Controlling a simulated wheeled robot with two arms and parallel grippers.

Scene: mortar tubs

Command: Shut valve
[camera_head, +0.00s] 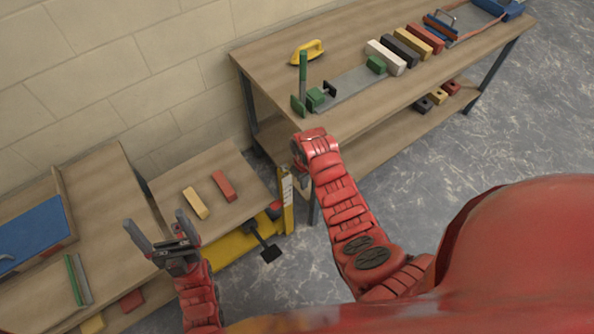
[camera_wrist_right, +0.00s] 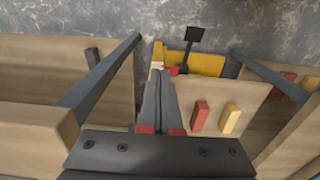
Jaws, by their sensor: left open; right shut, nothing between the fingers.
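No part is plainly marked as a valve. A yellow lift table (camera_head: 237,250) stands between the benches, with a black pedal (camera_head: 268,251) and a small red part (camera_head: 274,210) beside its upright post (camera_head: 287,203). My left gripper (camera_head: 157,222) is open and empty, over the gap between left bench and lift table.
A yellow brick (camera_head: 195,203) and a red brick (camera_head: 223,185) lie on the lift table's top. The back bench (camera_head: 285,98) holds several bricks and tools. The left bench (camera_head: 105,220) holds a blue board (camera_head: 32,232). Open floor lies to the right.

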